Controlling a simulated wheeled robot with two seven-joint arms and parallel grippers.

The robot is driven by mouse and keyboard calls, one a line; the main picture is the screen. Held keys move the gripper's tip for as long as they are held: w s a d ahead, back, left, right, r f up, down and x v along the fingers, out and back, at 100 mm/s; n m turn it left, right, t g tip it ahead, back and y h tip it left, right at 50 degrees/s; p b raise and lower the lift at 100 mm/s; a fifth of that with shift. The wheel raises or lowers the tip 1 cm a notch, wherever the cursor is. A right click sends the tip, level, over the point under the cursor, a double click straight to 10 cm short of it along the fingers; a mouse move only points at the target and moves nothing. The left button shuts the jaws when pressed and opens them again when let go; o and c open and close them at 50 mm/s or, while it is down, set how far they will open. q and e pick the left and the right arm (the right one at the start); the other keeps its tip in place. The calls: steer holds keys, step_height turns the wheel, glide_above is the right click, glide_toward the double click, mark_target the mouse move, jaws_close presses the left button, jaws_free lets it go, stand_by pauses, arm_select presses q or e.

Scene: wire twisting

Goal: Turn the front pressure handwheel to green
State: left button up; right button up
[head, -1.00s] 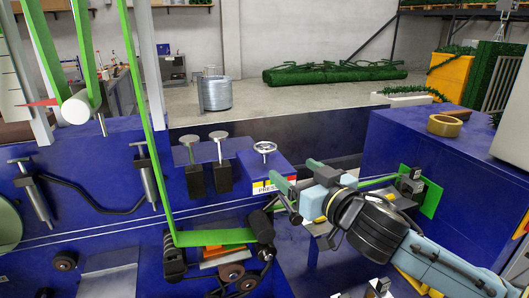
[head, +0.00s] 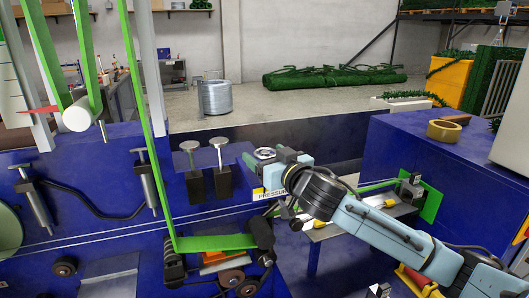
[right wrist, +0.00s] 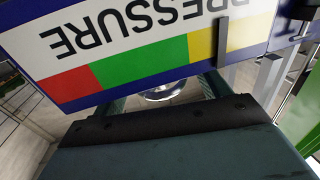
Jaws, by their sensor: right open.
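The pressure handwheel (head: 265,153) is a small silver wheel on top of a blue box, with a PRESSURE label (head: 270,194) on its front. In the right wrist view the label (right wrist: 130,60) appears upside down with red, green (right wrist: 140,62) and yellow bands. A dark grey bar (right wrist: 222,40) lies over the yellow band. My right gripper (head: 268,158) is open at the handwheel, one finger on each side. The wheel's rim (right wrist: 165,94) shows between the fingers in the right wrist view; contact cannot be told. My left gripper is out of view.
Two silver-topped posts (head: 219,150) stand on dark blocks just left of the handwheel. A green strip (head: 215,242) runs through rollers below. A tape roll (head: 444,131) lies on the blue cabinet (head: 400,150) at right.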

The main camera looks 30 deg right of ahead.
steer(key=shift+w, duration=0.65)
steer(key=shift+c, duration=0.2)
steer(key=c, duration=0.9)
